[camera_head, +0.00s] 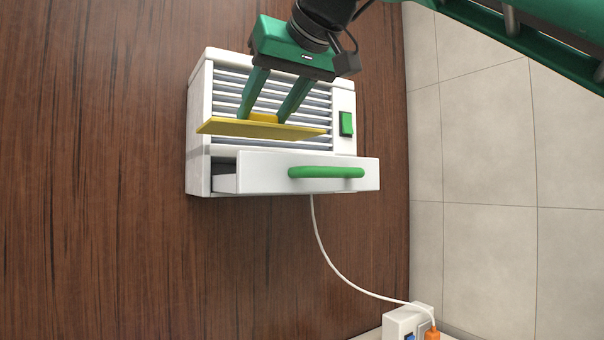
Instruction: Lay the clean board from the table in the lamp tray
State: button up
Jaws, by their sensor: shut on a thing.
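My gripper (262,115) is in the upper middle of the head view. Its green fingers are shut on a raised yellow part of a flat yellow board (225,128). The board is seen nearly edge-on and looks held above a white slatted device (198,125). The device has a drawer-like tray (255,180) at its front with a green handle (326,172). The tray is pulled partly out, with a dark gap at its left side. The inside of the tray is mostly hidden. I cannot tell how far the board is above the device.
A green switch (346,123) sits on the device's right side. A white cable (335,262) runs to a white power strip (400,322) with an orange plug (432,333). The brown wood table (100,200) is clear at left. Pale floor tiles (490,150) lie at right.

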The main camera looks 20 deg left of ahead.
aim_at(305, 136)
jog(key=w+d+f, duration=0.1)
jog(key=w, duration=0.1)
jog(key=w+d+f, duration=0.1)
jog(key=w+f, duration=0.1)
jog(key=w, duration=0.1)
jog(key=w+d+f, duration=0.1)
jog(key=w+f, duration=0.1)
jog(key=w, duration=0.1)
jog(key=shift+f, duration=2.15)
jog(key=o, duration=1)
jog(key=shift+o, duration=0.2)
jog(key=v, duration=1.2)
jog(key=shift+s, duration=0.1)
